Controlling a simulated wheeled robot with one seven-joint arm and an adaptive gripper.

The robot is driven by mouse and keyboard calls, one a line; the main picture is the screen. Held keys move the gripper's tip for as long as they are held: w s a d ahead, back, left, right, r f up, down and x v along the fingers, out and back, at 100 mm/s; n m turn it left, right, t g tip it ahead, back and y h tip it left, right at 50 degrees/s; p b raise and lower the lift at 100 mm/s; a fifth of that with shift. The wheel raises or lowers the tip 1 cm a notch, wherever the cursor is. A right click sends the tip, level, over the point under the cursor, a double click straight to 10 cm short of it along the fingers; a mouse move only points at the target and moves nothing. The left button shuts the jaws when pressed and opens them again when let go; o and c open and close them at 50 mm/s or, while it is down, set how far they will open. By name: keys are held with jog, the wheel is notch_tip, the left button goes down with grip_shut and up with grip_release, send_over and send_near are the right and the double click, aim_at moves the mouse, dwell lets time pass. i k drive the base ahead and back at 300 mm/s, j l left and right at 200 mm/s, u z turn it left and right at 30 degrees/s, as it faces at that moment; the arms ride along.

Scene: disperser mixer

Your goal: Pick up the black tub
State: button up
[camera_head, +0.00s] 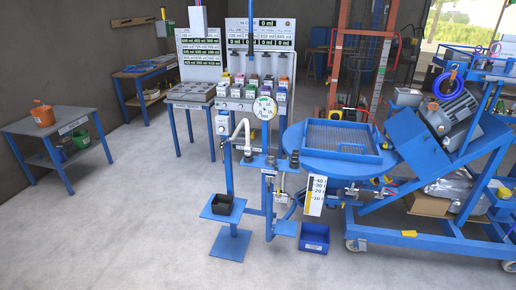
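The black tub (222,203) is a small, dark, open-topped container. It sits upright on a small blue platform (211,213) near the lower middle of the picture, below the curved white spout (243,130) and a little to its left. Its front and top edge are visible. My gripper is not in view, so its place relative to the tub cannot be told.
A blue bin (314,238) stands on the floor to the right, by the blue mixer frame (430,230). The grey floor (130,220) left and in front is clear.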

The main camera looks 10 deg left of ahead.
aim_at(223, 205)
jog(key=i+j+u, duration=0.1)
jog(key=i+u, duration=0.55)
jog(key=i, duration=0.3)
jog(key=i+l+u, duration=0.2)
jog(key=i+u, duration=0.15)
jog(key=i+j+z, duration=0.1)
jog(key=i+j, duration=0.95)
jog(key=i+j+z, duration=0.2)
jog(key=j+z, duration=0.15)
jog(key=j, duration=0.35)
jog(key=i+j+z, duration=0.1)
jog(key=j+z, duration=0.25)
jog(key=j, duration=0.35)
jog(key=j+z, duration=0.3)
jog(key=j, duration=0.4)
